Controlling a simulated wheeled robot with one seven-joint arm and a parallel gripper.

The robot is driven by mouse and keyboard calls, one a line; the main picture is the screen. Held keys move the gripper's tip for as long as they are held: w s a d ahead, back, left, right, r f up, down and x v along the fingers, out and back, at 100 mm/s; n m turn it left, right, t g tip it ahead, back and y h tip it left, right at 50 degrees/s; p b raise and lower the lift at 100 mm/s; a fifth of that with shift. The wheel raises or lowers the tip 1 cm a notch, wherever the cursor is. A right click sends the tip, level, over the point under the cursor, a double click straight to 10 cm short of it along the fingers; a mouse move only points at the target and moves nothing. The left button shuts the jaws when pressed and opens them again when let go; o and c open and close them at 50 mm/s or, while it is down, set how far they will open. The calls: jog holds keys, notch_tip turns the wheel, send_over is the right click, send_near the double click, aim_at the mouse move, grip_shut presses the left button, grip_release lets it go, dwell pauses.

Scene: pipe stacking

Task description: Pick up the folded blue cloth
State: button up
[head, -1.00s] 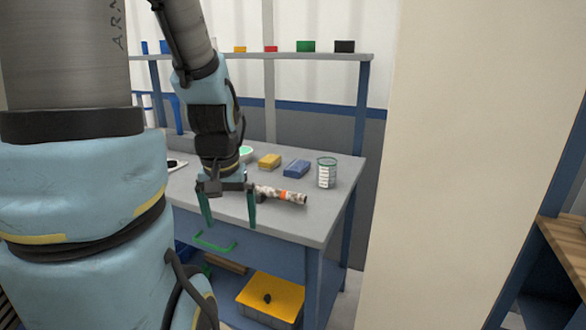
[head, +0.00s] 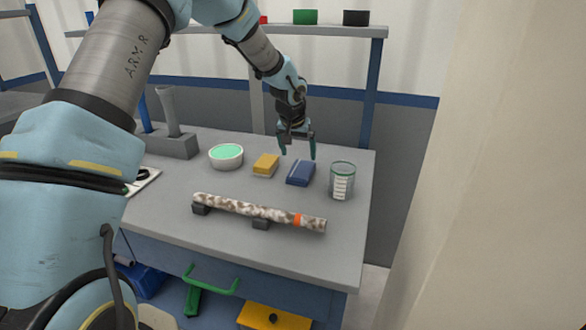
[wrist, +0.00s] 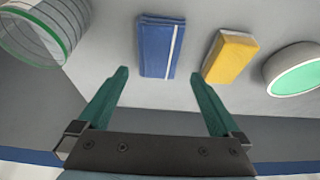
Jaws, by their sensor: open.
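The folded blue cloth (head: 301,173) lies flat on the grey bench between a yellow sponge-like block and a glass beaker. In the wrist view the cloth (wrist: 160,47) is a blue rectangle with a pale stripe, just beyond the fingertips. My gripper (head: 298,153) is open and empty, near the cloth's far side. In the wrist view its two green fingers (wrist: 160,72) are spread wider than the cloth. The cloth appears between their lines but not between the fingers themselves. I cannot tell the exact height of the fingertips above the bench.
The beaker (head: 342,181) stands right of the cloth, the yellow block (head: 265,165) left of it. A bowl with green contents (head: 226,156) is farther left. A mottled pipe (head: 258,211) rests on dark supports in front. A shelf (head: 225,32) runs behind the bench.

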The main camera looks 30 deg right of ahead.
aim_at(301, 169)
jog(key=x, duration=0.2)
jog(key=shift+w+d+f, duration=0.1)
jog(key=shift+w+f, duration=0.1)
jog(key=shift+f, duration=0.15)
jog(key=shift+s+p+x, duration=0.15)
jog(key=shift+p+x, duration=0.55)
jog(key=shift+x, duration=0.6)
jog(key=shift+s+p+x, duration=0.2)
jog(key=shift+p+x, duration=0.45)
jog(key=shift+x, duration=0.65)
jog(key=shift+f, duration=0.1)
jog(key=c, duration=1.1)
notch_tip(301, 169, up, 10)
jog(key=b, duration=0.2)
jog(key=shift+b, duration=0.3)
